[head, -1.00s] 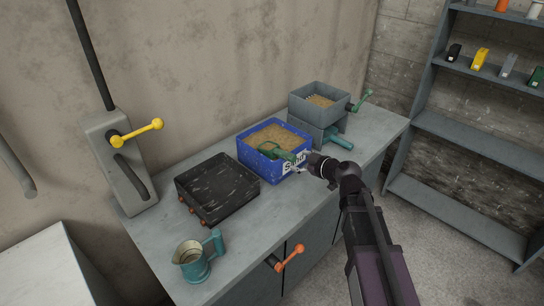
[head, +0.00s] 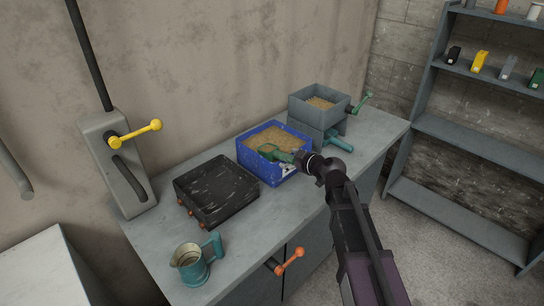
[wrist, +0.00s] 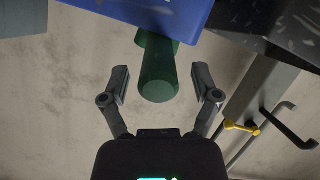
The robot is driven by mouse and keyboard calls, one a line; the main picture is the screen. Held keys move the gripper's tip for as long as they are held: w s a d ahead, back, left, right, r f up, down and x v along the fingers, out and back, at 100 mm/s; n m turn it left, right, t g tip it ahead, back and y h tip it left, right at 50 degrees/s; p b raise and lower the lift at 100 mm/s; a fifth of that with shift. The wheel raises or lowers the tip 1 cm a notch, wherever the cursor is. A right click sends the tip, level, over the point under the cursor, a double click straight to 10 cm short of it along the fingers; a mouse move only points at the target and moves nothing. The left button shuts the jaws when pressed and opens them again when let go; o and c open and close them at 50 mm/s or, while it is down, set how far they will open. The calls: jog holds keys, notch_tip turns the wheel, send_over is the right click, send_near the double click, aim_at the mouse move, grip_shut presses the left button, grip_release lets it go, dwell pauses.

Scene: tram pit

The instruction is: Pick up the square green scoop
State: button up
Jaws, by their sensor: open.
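The green scoop (head: 271,152) lies in the blue bin (head: 262,170), which holds tan grain-like material. Its handle points toward my gripper (head: 296,160). In the wrist view the green handle (wrist: 158,72) extends from under the blue bin wall (wrist: 165,14), end toward me. My gripper (wrist: 163,85) is open, with one finger on each side of the handle and a gap on both sides. The scoop's head is hidden in the wrist view, and my arm covers part of the bin's front in the head view.
A black tray (head: 214,192) stands left of the bin. Grey stacked boxes (head: 318,108) with teal and green handles stand right of it. A teal jug (head: 195,262) is at the counter's front left. An orange-knobbed lever (head: 289,261) sticks out from the cabinet front.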

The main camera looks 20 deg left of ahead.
aim_at(277, 156)
jog(key=shift+b+x, duration=0.35)
jog(key=shift+x, duration=1)
grip_shut()
